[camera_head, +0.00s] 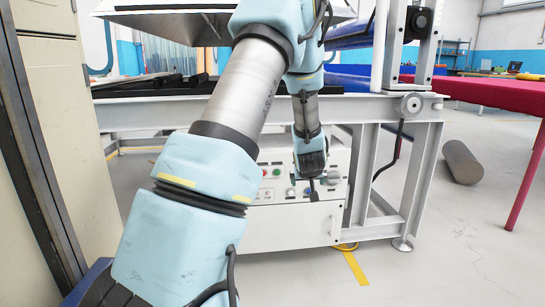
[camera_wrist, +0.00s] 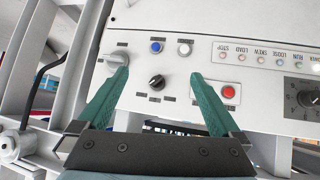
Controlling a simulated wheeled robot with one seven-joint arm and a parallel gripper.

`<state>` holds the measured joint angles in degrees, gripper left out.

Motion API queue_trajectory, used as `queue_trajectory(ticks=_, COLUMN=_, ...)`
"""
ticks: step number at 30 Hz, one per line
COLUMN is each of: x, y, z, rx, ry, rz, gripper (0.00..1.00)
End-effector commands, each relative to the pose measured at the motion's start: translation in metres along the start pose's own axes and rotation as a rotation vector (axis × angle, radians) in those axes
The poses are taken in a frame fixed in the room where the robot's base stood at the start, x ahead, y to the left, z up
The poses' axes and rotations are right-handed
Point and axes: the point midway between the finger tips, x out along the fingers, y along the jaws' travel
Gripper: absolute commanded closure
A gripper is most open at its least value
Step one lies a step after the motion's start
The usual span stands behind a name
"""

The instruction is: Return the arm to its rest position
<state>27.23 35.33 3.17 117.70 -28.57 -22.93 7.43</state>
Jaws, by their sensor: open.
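My arm (camera_head: 242,85) reaches forward and down across the head view. My gripper (camera_head: 311,188) is in front of the white control panel (camera_head: 270,157) of a machine. In the wrist view my gripper (camera_wrist: 159,76) is open, with two green fingers spread and nothing held. A black knob (camera_wrist: 156,82) shows between the fingers. A grey rotary switch (camera_wrist: 118,57) is at the left fingertip; I cannot tell whether they touch. A blue button (camera_wrist: 157,47) and a white button (camera_wrist: 184,49) are beyond the fingertips, and a red button (camera_wrist: 228,92) is right of them.
The machine's white frame (camera_head: 428,180) stands around the panel. A beige cabinet (camera_head: 62,110) is close on the left. A red-covered table (camera_head: 490,92) is on the right, with a grey cylinder (camera_head: 461,162) on the floor near it. The floor (camera_head: 455,245) at front right is clear.

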Motion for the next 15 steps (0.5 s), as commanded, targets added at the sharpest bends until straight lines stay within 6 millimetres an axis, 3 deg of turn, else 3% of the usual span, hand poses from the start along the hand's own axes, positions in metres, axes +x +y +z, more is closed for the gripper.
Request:
queue_trajectory(ticks=1, x=-0.024, y=-0.020, z=0.004, rx=-0.004, ry=-0.063, rz=0.006, gripper=0.00)
queue_trajectory(ticks=6, x=-0.105, y=-0.074, z=0.048, rx=0.020, ry=-0.303, rz=0.014, gripper=0.00)
queue_trajectory(ticks=9, x=-0.150, y=-0.101, z=0.078, rx=0.034, ry=-0.426, rz=0.003, gripper=0.00)
queue_trajectory(ticks=15, x=-0.223, y=-0.141, z=0.128, rx=0.059, ry=-0.610, rz=-0.036, gripper=0.00)
